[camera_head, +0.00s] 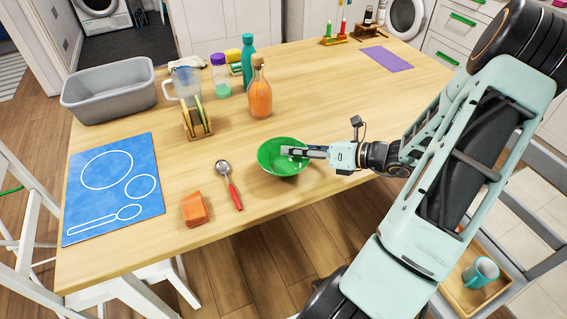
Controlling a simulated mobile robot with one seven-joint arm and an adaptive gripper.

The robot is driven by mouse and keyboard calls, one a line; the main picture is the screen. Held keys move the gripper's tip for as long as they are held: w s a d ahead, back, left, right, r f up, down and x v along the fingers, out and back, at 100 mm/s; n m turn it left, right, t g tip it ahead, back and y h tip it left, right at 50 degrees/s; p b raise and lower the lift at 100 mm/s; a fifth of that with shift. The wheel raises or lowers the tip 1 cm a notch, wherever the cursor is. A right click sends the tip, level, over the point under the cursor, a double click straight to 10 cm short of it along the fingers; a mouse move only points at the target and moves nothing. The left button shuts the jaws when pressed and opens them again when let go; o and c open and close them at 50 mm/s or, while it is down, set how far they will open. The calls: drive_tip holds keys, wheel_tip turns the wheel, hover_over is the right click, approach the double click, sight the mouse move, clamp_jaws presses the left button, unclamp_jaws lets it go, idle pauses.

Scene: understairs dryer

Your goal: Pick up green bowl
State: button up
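The green bowl (277,160) stands upright on the wooden table, near its front edge and right of the red-handled spoon. My gripper (291,152) reaches in from the right, with its finger end over the bowl's right part. The fingers look close together in this view, and their gap does not show. I cannot tell whether they touch the bowl's rim or wall. Part of the bowl's right rim is hidden behind the fingers.
A blue mat (113,188) and grey tub (110,90) are at the left. The table right of the bottle is mostly clear.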

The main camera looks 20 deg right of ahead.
drive_tip(key=shift+w+a+f, duration=0.15)
drive_tip(key=shift+w+a, duration=0.15)
drive_tip(key=shift+w, duration=0.05)
clamp_jaws()
drive_tip(key=shift+r, duration=0.2)
